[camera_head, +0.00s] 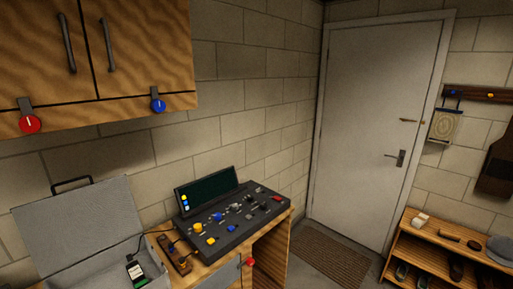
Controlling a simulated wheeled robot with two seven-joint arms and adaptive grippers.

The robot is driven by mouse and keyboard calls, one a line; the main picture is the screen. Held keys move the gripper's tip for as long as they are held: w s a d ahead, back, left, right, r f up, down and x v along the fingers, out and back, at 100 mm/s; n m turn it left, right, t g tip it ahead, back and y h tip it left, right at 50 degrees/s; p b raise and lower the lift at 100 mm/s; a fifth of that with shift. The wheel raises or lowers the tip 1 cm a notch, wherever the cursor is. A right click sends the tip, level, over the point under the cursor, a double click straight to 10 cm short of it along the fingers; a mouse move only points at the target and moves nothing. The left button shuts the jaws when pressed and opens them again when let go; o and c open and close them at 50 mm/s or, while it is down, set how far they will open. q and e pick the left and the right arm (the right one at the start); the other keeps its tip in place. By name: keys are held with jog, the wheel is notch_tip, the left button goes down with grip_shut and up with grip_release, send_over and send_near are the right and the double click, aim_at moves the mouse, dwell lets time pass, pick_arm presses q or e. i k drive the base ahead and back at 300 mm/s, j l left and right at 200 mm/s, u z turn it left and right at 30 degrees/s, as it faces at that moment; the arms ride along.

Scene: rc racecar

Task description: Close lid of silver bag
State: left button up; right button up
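The silver bag (80,225) is a grey-silver case at the lower left, on the wooden workbench. Its lid stands up, tilted back toward the block wall, with a black handle (71,185) on its top edge. The lower part of the case (105,268) is cut off by the bottom of the picture. A small black device with a light label (137,272) is at the case's right side, with a cable running from it. Neither of my grippers shows in the head view.
A black control console (232,222) with a screen and knobs stands right of the case. A wooden strip with sockets (175,254) lies between them. Wooden cabinets (120,50) hang above. A door (375,120), floor mat (328,252) and shoe rack (450,252) are at right.

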aim_at(59, 232)
jog(key=u, duration=1.55)
